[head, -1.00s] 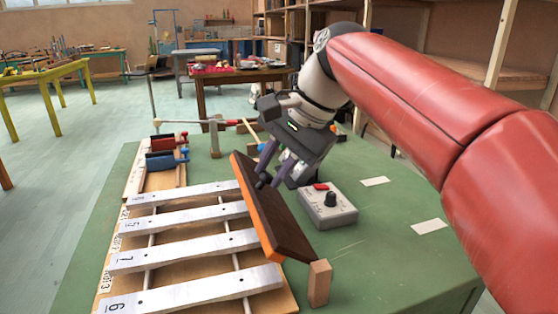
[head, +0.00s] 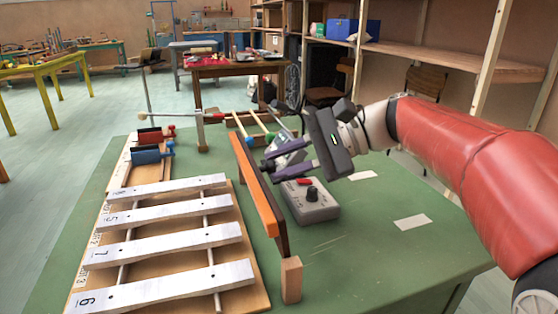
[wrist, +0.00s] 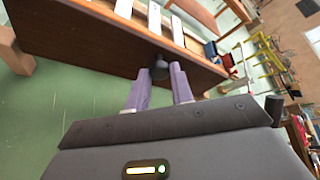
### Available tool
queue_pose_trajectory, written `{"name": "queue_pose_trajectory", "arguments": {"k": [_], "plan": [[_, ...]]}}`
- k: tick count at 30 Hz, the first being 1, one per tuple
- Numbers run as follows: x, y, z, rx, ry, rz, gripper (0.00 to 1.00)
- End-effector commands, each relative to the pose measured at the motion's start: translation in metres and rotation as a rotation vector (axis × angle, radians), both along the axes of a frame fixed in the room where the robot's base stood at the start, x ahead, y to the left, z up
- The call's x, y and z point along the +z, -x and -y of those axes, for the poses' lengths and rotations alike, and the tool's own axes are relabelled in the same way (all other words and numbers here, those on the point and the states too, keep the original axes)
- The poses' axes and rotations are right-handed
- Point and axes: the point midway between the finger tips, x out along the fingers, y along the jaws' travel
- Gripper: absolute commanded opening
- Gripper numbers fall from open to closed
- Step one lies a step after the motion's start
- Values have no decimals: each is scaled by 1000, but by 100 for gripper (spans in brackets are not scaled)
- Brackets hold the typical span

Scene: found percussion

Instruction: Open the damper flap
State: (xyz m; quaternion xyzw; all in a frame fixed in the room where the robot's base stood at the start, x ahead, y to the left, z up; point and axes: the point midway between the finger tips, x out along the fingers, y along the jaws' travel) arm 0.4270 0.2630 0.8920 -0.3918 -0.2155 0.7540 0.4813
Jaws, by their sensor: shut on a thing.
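The damper flap (head: 255,187) is a long brown board with an orange edge. It stands nearly upright along the right ends of the metal bars. In the wrist view its brown face (wrist: 95,38) fills the upper part, with a dark round knob (wrist: 158,69) on it. My gripper (head: 268,160) is on the right side of the flap. Its lilac fingers (wrist: 160,82) are shut on the knob, which is mostly hidden in the head view.
Numbered metal bars (head: 165,245) lie left of the flap. A wooden post (head: 291,280) stands at its near end. A grey control box (head: 318,210) with a knob and red switch sits close under my gripper. Mallets (head: 262,125) lie behind. The green table (head: 370,250) is clear at right front.

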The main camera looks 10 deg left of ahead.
Motion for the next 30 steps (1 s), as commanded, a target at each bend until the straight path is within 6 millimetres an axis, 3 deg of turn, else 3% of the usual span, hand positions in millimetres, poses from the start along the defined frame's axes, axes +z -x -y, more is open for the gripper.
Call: {"name": "queue_pose_trajectory", "arguments": {"k": [18,19,23,30], "plan": [[-2,-1,2,0,-33,-21,0],[-2,-1,2,0,-33,-21,27],[-2,-1,2,0,-33,-21,44],[-2,-1,2,1,-32,-21,44]]}}
